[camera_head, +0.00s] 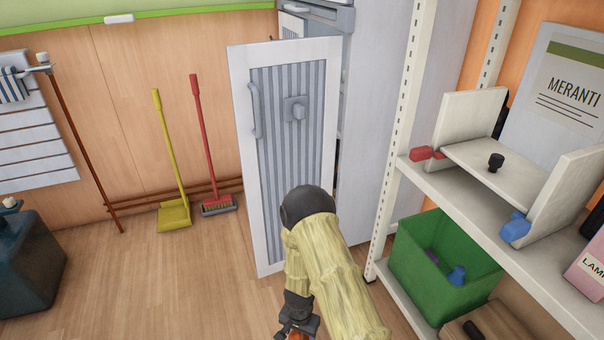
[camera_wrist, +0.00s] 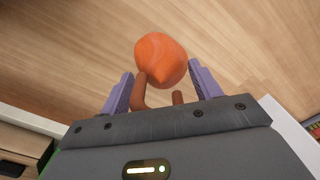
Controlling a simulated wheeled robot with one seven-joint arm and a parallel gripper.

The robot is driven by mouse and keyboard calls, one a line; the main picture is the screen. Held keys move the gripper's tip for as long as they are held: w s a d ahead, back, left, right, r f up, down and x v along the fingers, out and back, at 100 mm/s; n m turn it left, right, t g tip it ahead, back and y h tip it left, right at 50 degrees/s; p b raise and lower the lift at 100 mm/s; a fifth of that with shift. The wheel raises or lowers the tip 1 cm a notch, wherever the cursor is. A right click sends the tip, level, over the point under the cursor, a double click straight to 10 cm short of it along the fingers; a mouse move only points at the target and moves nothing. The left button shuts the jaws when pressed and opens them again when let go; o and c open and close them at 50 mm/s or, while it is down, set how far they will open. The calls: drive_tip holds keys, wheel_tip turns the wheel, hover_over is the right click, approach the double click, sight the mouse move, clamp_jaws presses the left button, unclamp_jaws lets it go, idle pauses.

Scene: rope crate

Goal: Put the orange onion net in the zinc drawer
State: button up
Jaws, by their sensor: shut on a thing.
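The orange onion net (camera_wrist: 160,58) shows in the wrist view as a rounded, pointed orange bundle with brown parts below it. My gripper (camera_wrist: 160,72) is shut on it, with a purple finger on each side; the exact grip spot is hard to make out. In the head view my gripper (camera_head: 299,326) is at the bottom edge, low over the floor, and only a sliver of orange shows there. I cannot pick out the zinc drawer for certain; a grey piece (camera_head: 326,14) juts from the top of the tall grey cabinet (camera_head: 375,130).
The cabinet's striped door (camera_head: 262,160) stands open ahead of my arm. A white shelf unit (camera_head: 415,180) is at the right, with a green crate (camera_head: 440,275) on its lower shelf. Floor between is clear.

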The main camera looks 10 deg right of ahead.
drive_tip(key=d+r+n+p, duration=0.2)
drive_tip(key=r+p, duration=1.1)
drive_tip(key=p, duration=0.2)
drive_tip(key=d+r+n+p, duration=0.2)
drive_tip(key=d+r+p, duration=0.1)
drive_tip(key=r+p, duration=1.1)
drive_tip(key=d+r+n+p, duration=0.2)
drive_tip(key=d+r+p, duration=0.1)
drive_tip(key=r+p, duration=1)
drive_tip(key=p, duration=0.2)
drive_tip(key=shift+d+r+p, duration=0.15)
drive_tip(key=shift+r+p, duration=0.15)
